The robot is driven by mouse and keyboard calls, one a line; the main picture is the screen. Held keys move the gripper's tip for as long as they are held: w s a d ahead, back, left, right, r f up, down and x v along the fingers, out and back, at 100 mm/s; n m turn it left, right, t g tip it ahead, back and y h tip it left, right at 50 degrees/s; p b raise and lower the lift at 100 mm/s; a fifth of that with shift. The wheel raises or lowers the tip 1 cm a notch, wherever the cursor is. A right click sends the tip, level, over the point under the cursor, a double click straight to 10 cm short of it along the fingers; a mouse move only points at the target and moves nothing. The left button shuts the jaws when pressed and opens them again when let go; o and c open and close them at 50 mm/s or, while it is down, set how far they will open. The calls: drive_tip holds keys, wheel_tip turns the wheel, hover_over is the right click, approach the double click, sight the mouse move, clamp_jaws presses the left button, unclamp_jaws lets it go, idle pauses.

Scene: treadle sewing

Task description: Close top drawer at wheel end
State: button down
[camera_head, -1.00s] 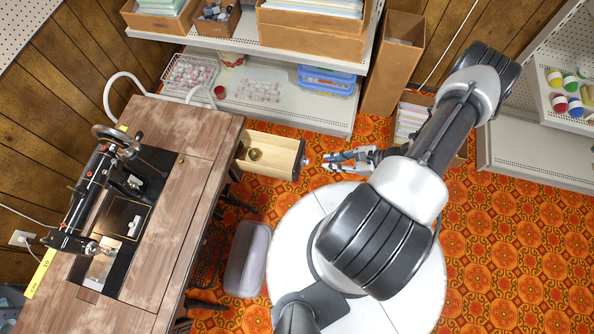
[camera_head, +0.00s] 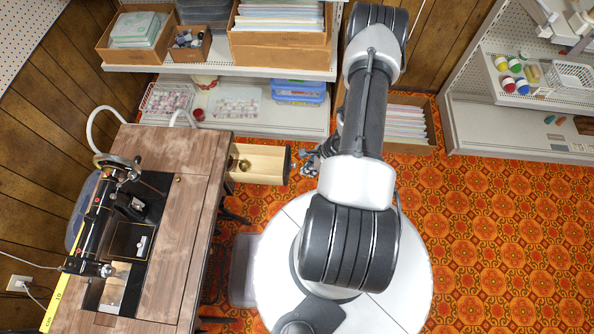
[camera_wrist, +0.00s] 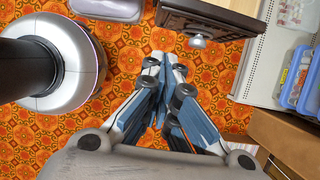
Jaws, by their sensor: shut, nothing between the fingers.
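The open drawer (camera_head: 257,164) of pale wood sticks out to the right from under the sewing table (camera_head: 178,200), near the machine's handwheel (camera_head: 118,166). A small brassy round item (camera_head: 244,165) lies in it. Its dark front with a metal knob (camera_wrist: 197,41) shows at the top of the wrist view. My gripper (camera_wrist: 165,62) is shut and empty, its fingertips below and left of the knob, apart from it in the picture. In the head view my gripper (camera_head: 309,161) is just right of the drawer front, partly hidden by my arm.
A black sewing machine (camera_head: 95,218) stands on the table. A grey padded stool (camera_head: 243,270) is beside the table, below the drawer in the picture. Shelves with boxes (camera_head: 280,52) and blue bins (camera_head: 299,91) stand behind. Patterned floor is open at right.

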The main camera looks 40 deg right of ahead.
drive_tip(key=shift+w+a+f, duration=0.15)
drive_tip(key=shift+w+a, duration=0.55)
drive_tip(key=shift+w, duration=0.1)
drive_tip(key=shift+w+a+f, duration=0.15)
drive_tip(key=shift+w+a, duration=0.55)
drive_tip(key=shift+w, duration=0.05)
drive_tip(key=shift+w, duration=0.1)
drive_tip(key=w+a+b, duration=0.5)
drive_tip(key=w+a, duration=0.8)
drive_tip(key=w, duration=0.2)
drive_tip(key=shift+s+d, duration=0.1)
drive_tip(key=shift+d, duration=0.05)
